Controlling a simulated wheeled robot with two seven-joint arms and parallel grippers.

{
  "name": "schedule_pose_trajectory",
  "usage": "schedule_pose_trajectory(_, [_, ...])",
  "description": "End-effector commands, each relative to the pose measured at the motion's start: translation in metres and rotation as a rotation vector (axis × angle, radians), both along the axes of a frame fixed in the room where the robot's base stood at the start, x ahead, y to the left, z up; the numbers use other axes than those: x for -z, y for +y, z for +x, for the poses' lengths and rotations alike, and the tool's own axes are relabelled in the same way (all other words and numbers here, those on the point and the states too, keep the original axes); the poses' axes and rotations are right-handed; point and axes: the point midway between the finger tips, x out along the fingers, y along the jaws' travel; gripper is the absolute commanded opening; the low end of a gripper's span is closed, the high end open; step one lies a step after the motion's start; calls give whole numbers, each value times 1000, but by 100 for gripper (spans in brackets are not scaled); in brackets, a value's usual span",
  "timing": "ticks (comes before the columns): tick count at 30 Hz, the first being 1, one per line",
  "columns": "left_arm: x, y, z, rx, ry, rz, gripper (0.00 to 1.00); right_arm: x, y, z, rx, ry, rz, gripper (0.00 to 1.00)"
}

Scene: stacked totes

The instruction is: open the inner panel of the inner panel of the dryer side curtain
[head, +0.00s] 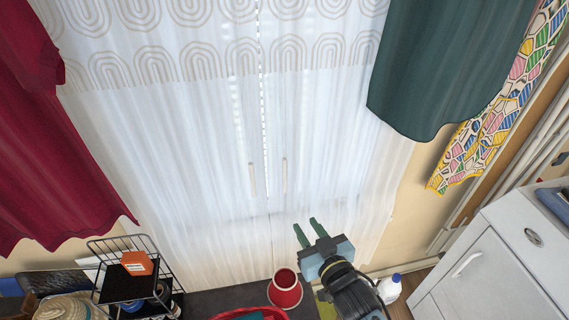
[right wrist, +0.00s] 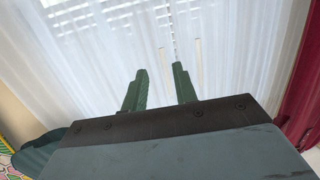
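A white sheer curtain hangs in two panels that meet at a narrow vertical gap near the middle of the head view. The left sheer panel (head: 180,140) and the right sheer panel (head: 335,130) have looped patterns near the top. The right panel is on the side of the white appliance. A teal outer curtain (head: 440,70) hangs at the right, and a dark red outer curtain (head: 50,150) at the left. My right gripper (head: 306,229) is open and empty in front of the lower right panel. The right wrist view shows its fingers (right wrist: 160,88) spread against sheer fabric (right wrist: 85,85); contact is unclear. My left gripper is out of view.
A white appliance or cabinet (head: 485,280) with a handle stands at lower right, beside pipes. A red bucket-like container (head: 285,290) and a white bottle (head: 390,288) sit below my gripper. A black wire rack (head: 122,288) stands lower left. Patterned cloth (head: 500,105) hangs far right.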

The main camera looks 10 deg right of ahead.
Motion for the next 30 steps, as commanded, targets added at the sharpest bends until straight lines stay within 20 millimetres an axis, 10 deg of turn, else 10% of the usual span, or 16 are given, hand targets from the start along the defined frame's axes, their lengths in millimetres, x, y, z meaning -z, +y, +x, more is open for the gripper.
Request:
schedule_pose_trajectory(6, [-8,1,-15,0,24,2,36,-68,2,8,1,-127,30,28])
schedule_pose_trajectory(30, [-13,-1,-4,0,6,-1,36,-70,27,130,0,-131,32,28])
